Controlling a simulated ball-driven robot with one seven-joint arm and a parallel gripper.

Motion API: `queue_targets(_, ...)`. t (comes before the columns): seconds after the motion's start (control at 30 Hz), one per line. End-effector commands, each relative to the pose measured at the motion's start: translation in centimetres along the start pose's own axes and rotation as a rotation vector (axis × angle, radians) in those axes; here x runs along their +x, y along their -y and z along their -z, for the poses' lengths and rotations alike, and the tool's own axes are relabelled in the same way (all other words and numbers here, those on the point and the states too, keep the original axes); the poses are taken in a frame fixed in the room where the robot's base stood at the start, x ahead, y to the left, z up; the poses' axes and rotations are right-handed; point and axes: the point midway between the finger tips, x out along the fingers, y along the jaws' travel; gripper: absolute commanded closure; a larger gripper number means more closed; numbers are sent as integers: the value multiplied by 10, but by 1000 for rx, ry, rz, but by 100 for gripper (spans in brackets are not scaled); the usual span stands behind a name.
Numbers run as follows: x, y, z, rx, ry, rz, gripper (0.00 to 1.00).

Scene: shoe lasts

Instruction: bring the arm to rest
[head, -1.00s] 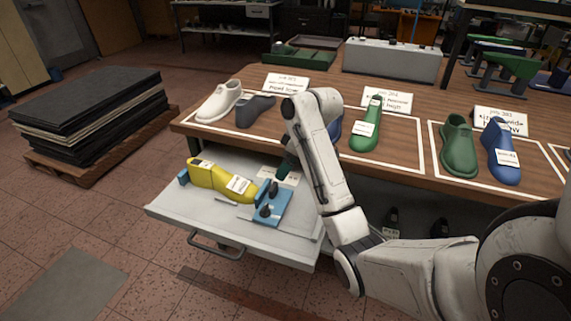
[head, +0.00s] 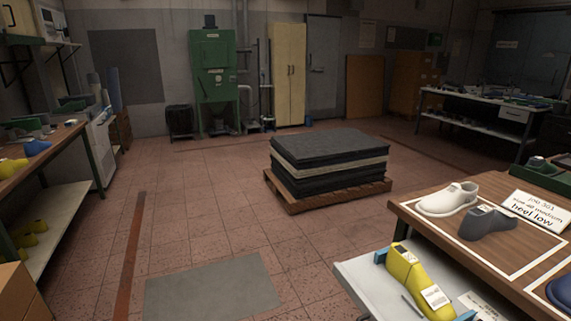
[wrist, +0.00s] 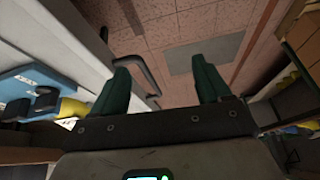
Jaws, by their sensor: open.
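My gripper (wrist: 163,88) shows in the wrist view with its two green fingers spread apart and nothing between them. Beyond the fingers lie the tiled floor and a grey floor mat (wrist: 205,54). The pulled-out drawer (wrist: 72,38) with its dark handle (wrist: 136,57) is left of the fingers, and a blue fixture (wrist: 35,84) lies in it. In the head view my arm and gripper are out of the picture. The drawer (head: 352,277) shows there at the lower right, with a yellow shoe last (head: 415,277) in it.
A wooden table (head: 440,238) holds a white last (head: 447,199), a grey last (head: 487,223) and a card (head: 537,209). A pallet (head: 330,197) with stacked dark sheets stands mid-floor. A bench (head: 60,180) lines the left. The tiled floor between is clear.

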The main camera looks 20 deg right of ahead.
Motion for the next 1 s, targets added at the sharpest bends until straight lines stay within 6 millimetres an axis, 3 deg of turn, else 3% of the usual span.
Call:
queue_targets(0.03, 0, 16, -11, -6, 2, -1, 23)
queue_targets(0.1, -2, 29, -22, -4, 0, -9, 23)
queue_targets(0.47, -21, 65, -65, -17, -19, -49, 23)
queue_targets(0.8, -9, 50, -160, 16, 268, -71, 23)
queue_targets(1.0, -10, 48, -184, 23, 340, -74, 23)
